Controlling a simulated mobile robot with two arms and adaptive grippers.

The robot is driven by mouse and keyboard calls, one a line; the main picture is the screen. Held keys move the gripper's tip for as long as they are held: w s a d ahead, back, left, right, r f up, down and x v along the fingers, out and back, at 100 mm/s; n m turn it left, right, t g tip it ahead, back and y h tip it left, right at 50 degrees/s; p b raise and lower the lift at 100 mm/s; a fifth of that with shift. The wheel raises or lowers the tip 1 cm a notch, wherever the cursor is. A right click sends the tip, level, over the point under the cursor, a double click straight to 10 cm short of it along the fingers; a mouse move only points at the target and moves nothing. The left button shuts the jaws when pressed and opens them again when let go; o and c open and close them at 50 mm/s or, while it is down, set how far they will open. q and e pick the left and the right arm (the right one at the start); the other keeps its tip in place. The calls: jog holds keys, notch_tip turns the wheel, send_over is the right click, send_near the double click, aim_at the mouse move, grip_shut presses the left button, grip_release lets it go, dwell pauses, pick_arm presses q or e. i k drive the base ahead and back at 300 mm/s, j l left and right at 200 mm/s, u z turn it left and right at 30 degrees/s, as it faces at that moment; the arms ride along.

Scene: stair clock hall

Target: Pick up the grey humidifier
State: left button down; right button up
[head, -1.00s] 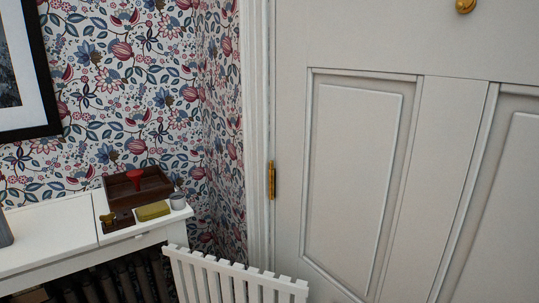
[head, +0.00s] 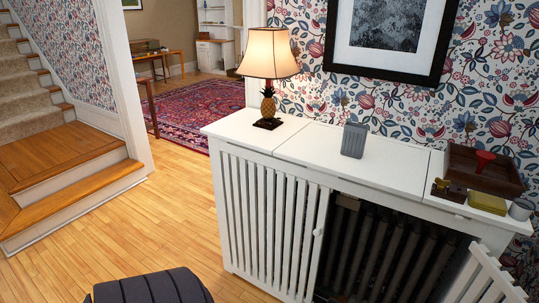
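A small grey upright box with rounded edges, which looks like the grey humidifier (head: 354,140), stands on the white radiator cabinet's top (head: 310,146), right of the middle of the head view. It stands apart from the lamp on its left and the tray on its right. Neither of my grippers shows in this view, and nothing touches the grey box.
A pineapple lamp (head: 268,62) stands at the cabinet's left end. A dark wooden tray (head: 487,172), a yellow-green block (head: 488,203) and a grey cup (head: 521,209) sit at the right end. The cabinet's slatted door (head: 485,280) hangs open. A dark cushioned seat (head: 150,288) is in front; wooden floor (head: 180,215) is free at left.

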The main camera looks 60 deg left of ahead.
aim_at(355, 135)
jog(key=u, duration=1.6)
jog(key=i+j+z, duration=0.05)
